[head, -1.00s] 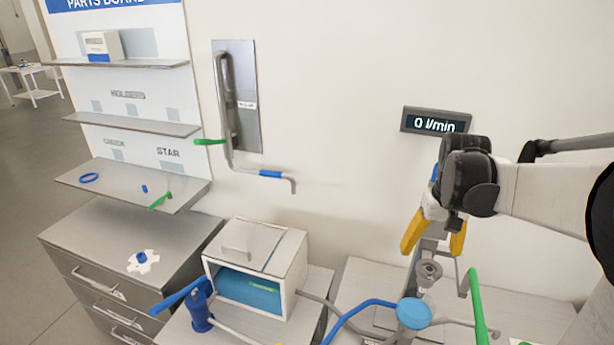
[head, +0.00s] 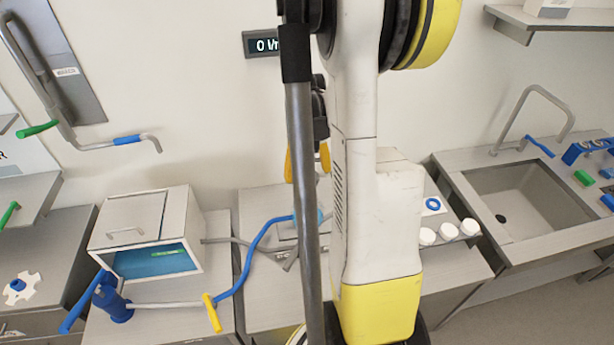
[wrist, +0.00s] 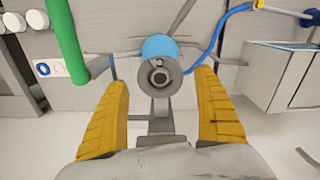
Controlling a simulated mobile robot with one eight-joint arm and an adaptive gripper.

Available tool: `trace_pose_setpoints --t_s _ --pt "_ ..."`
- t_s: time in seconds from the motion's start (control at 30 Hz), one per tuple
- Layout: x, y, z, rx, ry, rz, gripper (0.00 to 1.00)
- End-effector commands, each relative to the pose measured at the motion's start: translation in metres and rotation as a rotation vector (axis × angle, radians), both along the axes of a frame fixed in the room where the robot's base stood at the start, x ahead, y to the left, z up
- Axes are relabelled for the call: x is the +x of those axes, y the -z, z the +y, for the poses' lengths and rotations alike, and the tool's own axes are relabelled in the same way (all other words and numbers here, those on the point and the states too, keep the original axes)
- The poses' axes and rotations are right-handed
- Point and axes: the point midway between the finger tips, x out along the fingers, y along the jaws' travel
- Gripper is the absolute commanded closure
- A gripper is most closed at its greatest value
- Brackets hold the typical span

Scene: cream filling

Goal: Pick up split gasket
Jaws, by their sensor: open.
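A blue ring (head: 433,204) lies on a white card on the counter, to the right of my arm in the head view. It also shows at the left edge of the wrist view (wrist: 43,69). I cannot tell for certain whether this ring is the split gasket; no split is visible. My gripper (wrist: 162,84) is open, its yellow fingers spread with nothing held between them. Beyond the fingers is a grey round fitting (wrist: 159,75) with a blue disc (wrist: 160,45) behind it. In the head view my arm hides most of the gripper and fitting.
A green handle (wrist: 66,42) stands close to the left finger in the wrist view. White-capped containers (head: 447,232) stand near the ring. A sink (head: 525,200) is at the right. A box (head: 147,235) and a blue hose (head: 254,250) are at the left.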

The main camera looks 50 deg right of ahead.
Motion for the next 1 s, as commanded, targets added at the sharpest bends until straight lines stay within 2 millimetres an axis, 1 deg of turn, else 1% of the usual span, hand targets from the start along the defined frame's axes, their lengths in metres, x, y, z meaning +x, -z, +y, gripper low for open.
trace_pose_setpoints --t_s 0.03,0.1,0.3,0.33,0.37,0.4,0.47,0.5,0.87,1.0 --pt "0.0002 0.0057 -0.0001 0.0 0.0 0.0 0.2" --pt "0.0001 0.0102 0.0001 0.0 0.0 0.0 0.2" --pt "-0.0001 0.0112 0.0002 0.0 0.0 0.0 0.2" --pt "-0.0001 0.0111 0.0002 0.0 0.0 0.0 0.22" --pt "-0.0001 0.0111 0.0002 0.0 0.0 0.0 0.31" --pt "-0.0001 0.011 0.0002 0.0 0.0 0.0 0.44" --pt "-0.0001 0.011 0.0002 0.0 0.0 0.0 0.62" --pt "-0.0001 0.011 0.0002 0.0 0.0 0.0 0.68" --pt "0.0 0.0099 0.0002 0.0 0.0 0.0 0.68" --pt "-0.0001 0.0017 0.0003 0.0 0.0 0.0 0.69"
